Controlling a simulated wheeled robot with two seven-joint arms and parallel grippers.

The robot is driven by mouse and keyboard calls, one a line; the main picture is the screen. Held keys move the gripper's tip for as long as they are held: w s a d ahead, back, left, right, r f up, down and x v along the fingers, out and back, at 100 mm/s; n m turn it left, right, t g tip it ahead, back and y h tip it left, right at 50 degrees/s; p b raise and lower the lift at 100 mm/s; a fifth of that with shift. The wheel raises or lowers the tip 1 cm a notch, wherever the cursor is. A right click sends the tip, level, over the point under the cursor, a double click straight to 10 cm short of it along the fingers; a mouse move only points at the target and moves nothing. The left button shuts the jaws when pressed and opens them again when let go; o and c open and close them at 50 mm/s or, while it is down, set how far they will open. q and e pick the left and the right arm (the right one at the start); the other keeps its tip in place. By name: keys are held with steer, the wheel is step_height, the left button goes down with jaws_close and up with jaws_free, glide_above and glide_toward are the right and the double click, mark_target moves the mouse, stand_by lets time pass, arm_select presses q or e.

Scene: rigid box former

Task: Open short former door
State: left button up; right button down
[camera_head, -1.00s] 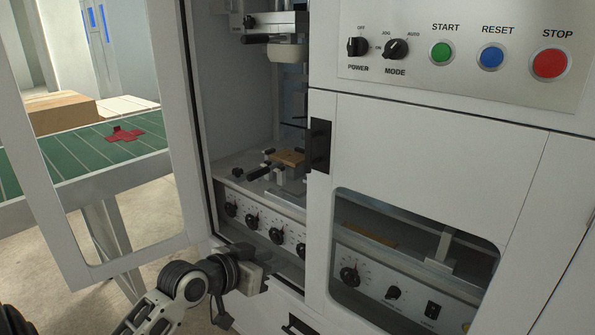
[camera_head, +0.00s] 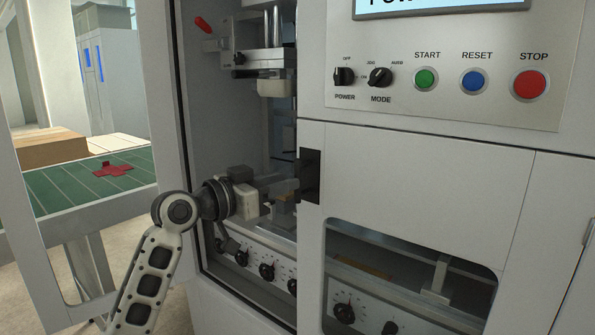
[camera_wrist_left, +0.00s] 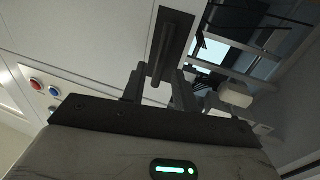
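The short former door (camera_head: 430,185) is a white panel with a window in its lower part, and it sits closed in the machine front. A dark recessed handle (camera_head: 310,175) is at its left edge; it also shows in the wrist view (camera_wrist_left: 168,42) with a bar across the recess. My left gripper (camera_head: 288,188) is beside this handle, with its fingers pointing at it. In the wrist view the fingers (camera_wrist_left: 158,88) are apart, with the end of the handle bar between them; I cannot tell if they touch it. My right gripper is not in view.
A taller windowed door (camera_head: 160,100) stands swung open at the left. The open bay (camera_head: 215,110) behind my left gripper holds fixtures and a row of knobs. A control panel (camera_head: 450,70) with buttons is above the short door. A green table (camera_head: 90,185) stands further left.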

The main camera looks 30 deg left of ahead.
mark_target(298, 193)
arm_select(q)
steer(key=shift+p+x, duration=0.35)
steer(key=shift+x, duration=2)
jaws_close()
